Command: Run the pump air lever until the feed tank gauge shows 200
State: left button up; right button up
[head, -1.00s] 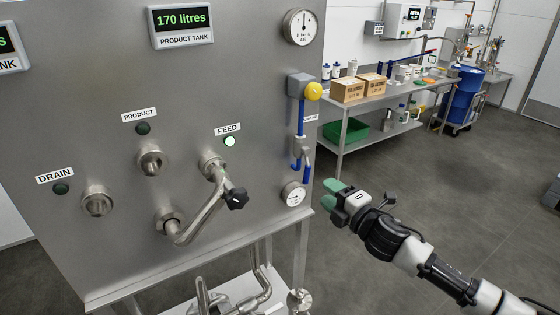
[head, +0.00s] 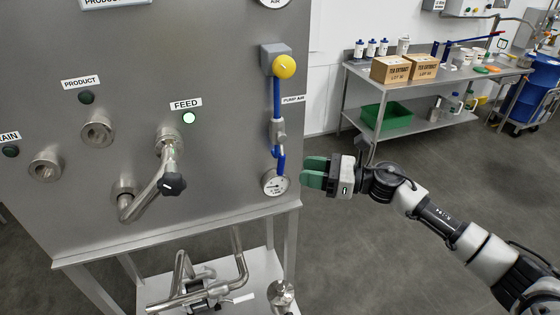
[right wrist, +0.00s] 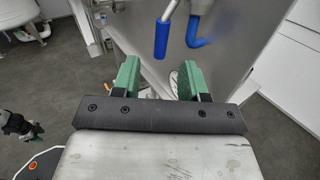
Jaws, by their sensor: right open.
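The pump air lever, with its blue grip (head: 281,162), hangs down from a small metal valve (head: 278,131) at the panel's right edge, beside the PUMP AIR label (head: 293,99). My right gripper (head: 313,173) is open and empty, just right of the lever and apart from it. In the right wrist view, the blue grip (right wrist: 162,39) lies ahead of the open green fingers (right wrist: 157,73), beside a curved blue hose. The feed tank gauge is not in view. At the left edge of the right wrist view, a dark shape (right wrist: 20,125) looks like my left gripper, too small to read.
A yellow knob (head: 284,66) sits above the valve and a round dial (head: 274,182) below it. A bent feed pipe with a black knob (head: 172,184) juts from the panel (head: 225,60).

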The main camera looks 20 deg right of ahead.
aim_at(281, 155)
jog(key=p+x, duration=0.3)
jog(key=x, duration=0.5)
jog(key=shift+w+a, duration=0.25)
jog(key=shift+a, duration=0.05)
grip_shut()
